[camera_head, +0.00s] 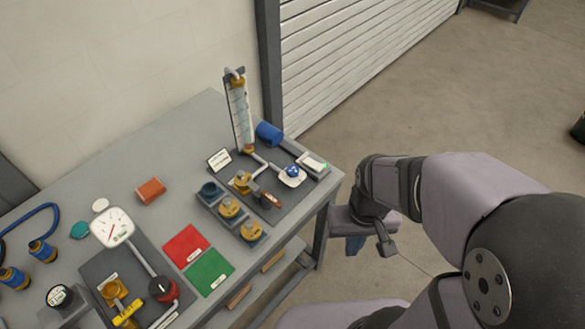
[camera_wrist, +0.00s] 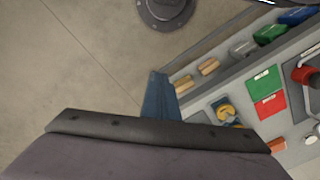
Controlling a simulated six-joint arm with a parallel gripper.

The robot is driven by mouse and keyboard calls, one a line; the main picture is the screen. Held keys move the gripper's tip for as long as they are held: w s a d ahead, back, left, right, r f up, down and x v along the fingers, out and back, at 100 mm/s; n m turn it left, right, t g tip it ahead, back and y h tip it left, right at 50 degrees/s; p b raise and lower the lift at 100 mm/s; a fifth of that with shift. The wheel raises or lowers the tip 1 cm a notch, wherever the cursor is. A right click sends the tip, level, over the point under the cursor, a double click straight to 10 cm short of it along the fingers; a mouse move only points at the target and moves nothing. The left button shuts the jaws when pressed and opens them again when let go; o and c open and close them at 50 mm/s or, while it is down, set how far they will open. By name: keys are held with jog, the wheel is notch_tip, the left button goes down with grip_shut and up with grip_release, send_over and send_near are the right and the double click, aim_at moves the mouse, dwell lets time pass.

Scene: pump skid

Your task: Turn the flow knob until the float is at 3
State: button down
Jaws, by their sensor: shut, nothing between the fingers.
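The flow meter (camera_head: 240,112) stands upright at the back right of the bench in the head view, a clear scaled tube on a dark backplate. Its float and numbers are too small to read. A blue knob (camera_head: 292,171) on a white round plate, apparently the flow knob, sits in front of it near the bench's right end. My gripper (camera_head: 355,246) is off the bench's right side, well apart from the knob. Its blue fingers (camera_wrist: 161,97) are shut and empty in the wrist view. The flow meter and knob are not clearly visible there.
On the bench (camera_head: 160,150) are a blue cylinder (camera_head: 269,133), a block with brass fittings (camera_head: 229,208), red (camera_head: 185,246) and green (camera_head: 209,272) mats, and a round gauge (camera_head: 112,228). A lower shelf holds small blocks.

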dwell(0.4)
jog(key=c, duration=2)
grip_release()
jog(key=o, duration=0.5)
jog(key=shift+a+f, duration=0.2)
jog(key=shift+f, duration=0.05)
jog(key=shift+o, duration=1.1)
jog(key=shift+n+g, duration=0.7)
jog(key=shift+g, duration=0.2)
jog(key=f, duration=0.1)
jog(key=s+a+f+b, duration=0.1)
jog(key=f, duration=0.1)
jog(key=s+a+f+b, duration=0.1)
jog(key=f, duration=0.1)
jog(key=w+a+f+n+t+b, duration=0.1)
jog(key=w+a+f, duration=0.15)
jog(key=w, duration=0.65)
jog(key=w+a+f+n+t+b, duration=0.15)
jog(key=w+a, duration=0.25)
jog(key=w, duration=0.6)
jog(key=w+a+r+m+t, duration=0.2)
jog(key=w+r+m+t, duration=0.2)
jog(key=w, duration=0.7)
jog(key=shift+w+a+r, duration=0.2)
jog(key=shift+w+r, duration=0.1)
jog(key=shift+r, duration=0.5)
jog(key=shift+f, duration=0.1)
